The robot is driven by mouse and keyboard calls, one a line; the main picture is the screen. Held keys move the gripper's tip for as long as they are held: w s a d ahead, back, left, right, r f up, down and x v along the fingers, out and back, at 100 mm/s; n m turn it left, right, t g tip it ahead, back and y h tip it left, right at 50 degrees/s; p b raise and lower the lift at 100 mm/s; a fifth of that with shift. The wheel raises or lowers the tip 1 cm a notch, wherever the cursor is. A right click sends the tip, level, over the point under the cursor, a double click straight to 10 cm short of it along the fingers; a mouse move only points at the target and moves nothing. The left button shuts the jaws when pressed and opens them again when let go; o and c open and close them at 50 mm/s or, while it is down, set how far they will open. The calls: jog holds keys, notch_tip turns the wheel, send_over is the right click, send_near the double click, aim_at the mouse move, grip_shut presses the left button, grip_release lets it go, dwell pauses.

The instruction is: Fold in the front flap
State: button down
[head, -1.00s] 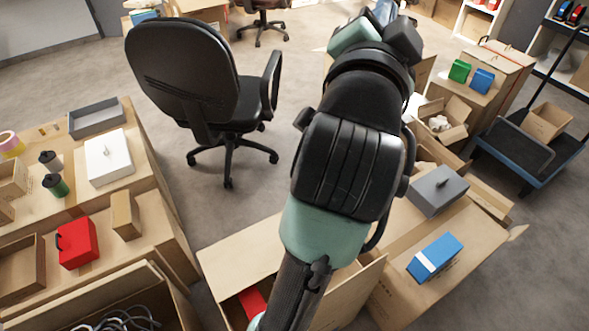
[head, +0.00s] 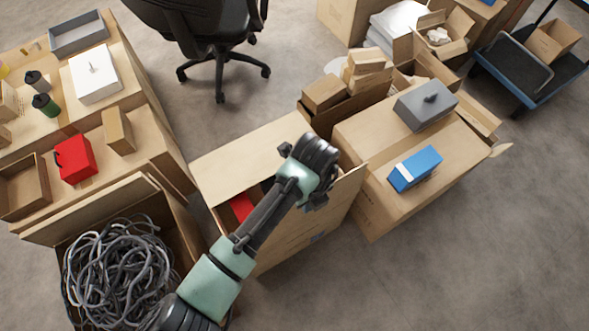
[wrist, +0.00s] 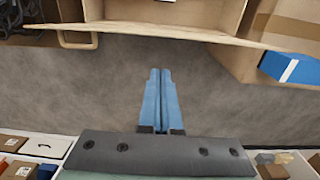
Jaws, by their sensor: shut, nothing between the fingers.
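The open carton (head: 240,160) stands in the middle of the head view with a wide flap spread at its far side and a red thing (head: 241,206) inside. The near panel (head: 305,238) slopes along its front; my arm covers part of the opening, and I cannot tell the front flap from the wall there. In the wrist view a thin tan flap edge (wrist: 190,36) crosses in front of the carton's opening. My gripper (wrist: 160,72) is shut and empty, its blue fingers over bare floor just short of that edge, apart from it in the picture. In the head view my wrist hides the fingers.
A carton of tangled cables (head: 120,270) stands at left. A carton bearing a blue box (head: 414,168) and a grey box (head: 425,105) stands close at right. An office chair (head: 200,30) is behind. Floor (head: 470,255) is clear at front right.

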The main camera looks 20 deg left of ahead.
notch_tip(320, 180, down, 12)
jog(key=b, duration=1.2)
jog(key=w+a+f+b, duration=0.3)
jog(key=a+b, duration=0.1)
jog(key=b, duration=0.2)
jog(key=w+a+f+b, duration=0.3)
jog(key=a+b, duration=0.1)
jog(key=b, duration=0.1)
jog(key=w+a+f+b, duration=0.4)
jog(key=b, duration=0.2)
jog(key=shift+a+b, duration=0.15)
jog(key=shift+b, duration=0.15)
notch_tip(320, 180, up, 11)
jog(key=p, duration=1)
jog(key=shift+s+p, duration=0.15)
jog(key=shift+p, duration=0.25)
jog(key=shift+f, duration=0.1)
